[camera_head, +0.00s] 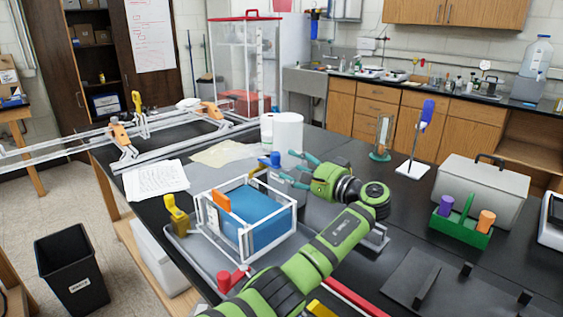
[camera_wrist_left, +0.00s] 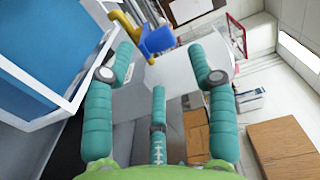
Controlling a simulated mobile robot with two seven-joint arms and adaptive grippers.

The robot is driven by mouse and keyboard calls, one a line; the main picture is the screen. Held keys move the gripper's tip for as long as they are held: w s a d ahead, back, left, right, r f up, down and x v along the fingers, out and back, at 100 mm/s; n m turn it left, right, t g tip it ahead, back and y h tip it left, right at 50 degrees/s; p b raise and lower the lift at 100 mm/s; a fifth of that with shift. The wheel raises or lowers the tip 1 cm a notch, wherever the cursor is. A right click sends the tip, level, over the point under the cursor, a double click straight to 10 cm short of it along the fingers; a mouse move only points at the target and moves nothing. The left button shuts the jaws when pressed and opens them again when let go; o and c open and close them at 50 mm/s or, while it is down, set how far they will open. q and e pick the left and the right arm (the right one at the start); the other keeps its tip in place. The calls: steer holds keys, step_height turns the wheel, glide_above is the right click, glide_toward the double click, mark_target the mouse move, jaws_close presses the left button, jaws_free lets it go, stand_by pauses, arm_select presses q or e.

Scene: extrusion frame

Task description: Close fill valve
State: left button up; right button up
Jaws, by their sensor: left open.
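My left gripper (camera_head: 285,166) is open, with its teal fingers spread and nothing between them that I can see held. A blue handle (camera_head: 275,159) on a yellow part stands by the far corner of the white frame (camera_head: 246,237), close to the fingertips. In the left wrist view the blue handle (camera_wrist_left: 157,40) shows between and beyond the open fingers (camera_wrist_left: 160,62), apparently not gripped. Similar yellow (camera_head: 177,219) and red (camera_head: 233,279) handles stand at other corners. Which one is the fill valve, I cannot tell. My right gripper is not in view.
A blue block (camera_head: 263,213) sits inside the white frame. White rolls (camera_head: 288,132) stand just behind the gripper. Papers (camera_head: 155,179) lie to the left. A grey toolbox (camera_head: 483,187) and green caddy (camera_head: 461,233) are at the right. The black table between is mostly clear.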

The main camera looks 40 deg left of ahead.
arm_select(q)
steer(key=shift+s+d, duration=0.2)
steer(key=shift+d, duration=2.15)
steer(key=shift+f, duration=0.1)
